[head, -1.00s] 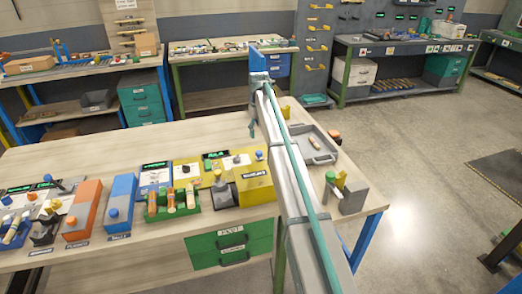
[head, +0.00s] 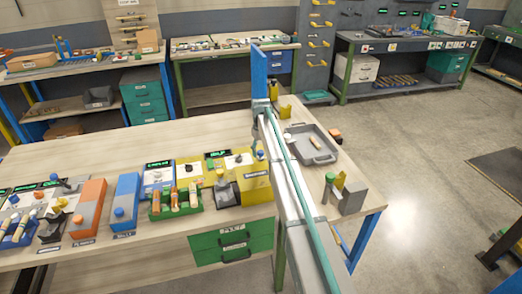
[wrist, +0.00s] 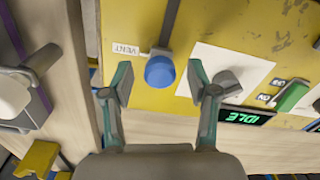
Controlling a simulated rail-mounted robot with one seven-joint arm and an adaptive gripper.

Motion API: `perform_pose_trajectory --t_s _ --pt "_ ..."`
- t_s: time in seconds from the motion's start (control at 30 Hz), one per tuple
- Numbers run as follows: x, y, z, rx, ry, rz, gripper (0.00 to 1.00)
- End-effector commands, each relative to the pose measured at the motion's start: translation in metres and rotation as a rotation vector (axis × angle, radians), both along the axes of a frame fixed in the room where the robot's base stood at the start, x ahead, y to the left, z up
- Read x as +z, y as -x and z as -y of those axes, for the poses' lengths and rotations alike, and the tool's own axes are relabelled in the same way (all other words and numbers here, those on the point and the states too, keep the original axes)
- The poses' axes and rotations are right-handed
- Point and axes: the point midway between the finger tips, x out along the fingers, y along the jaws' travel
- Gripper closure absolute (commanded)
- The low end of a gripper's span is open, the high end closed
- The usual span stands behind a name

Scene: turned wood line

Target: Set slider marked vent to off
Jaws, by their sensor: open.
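A yellow panel (wrist: 225,30) fills the top of the wrist view. It carries a label reading VENT (wrist: 125,48), upside down from here, beside a slider with a round blue knob (wrist: 160,71). A dark slot (wrist: 169,22) runs up from the knob, which sits at its lower end in this view. My gripper (wrist: 158,84) is open, with one finger to the left of the blue knob and one to the right. Both fingers look apart from the knob. The exact height gap is unclear. The same panel shows in the head view (head: 212,178), left of my arm.
A grey rotary knob (wrist: 228,82) on a white plate stands close beside the right finger. A green display reading IDLE (wrist: 243,117) and a green switch (wrist: 292,95) lie further right. In the head view, a yellow box (head: 256,190) and a grey tray (head: 312,142) flank my arm.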

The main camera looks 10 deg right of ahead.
Motion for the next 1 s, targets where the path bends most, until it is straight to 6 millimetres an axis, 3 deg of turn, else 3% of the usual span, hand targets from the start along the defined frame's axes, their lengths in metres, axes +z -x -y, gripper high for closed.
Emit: perform_pose_trajectory --t_s 0.1,0.47,0.77,1.0 --pt "0.0 0.0 0.0 0.0 0.0 0.0 0.43" --pt "0.001 0.0 0.0 0.0 0.0 0.0 1.0" --pt "0.0 0.006 0.001 0.0 0.0 0.0 1.0" --pt "-0.001 0.055 0.006 0.0 0.0 0.0 1.0"
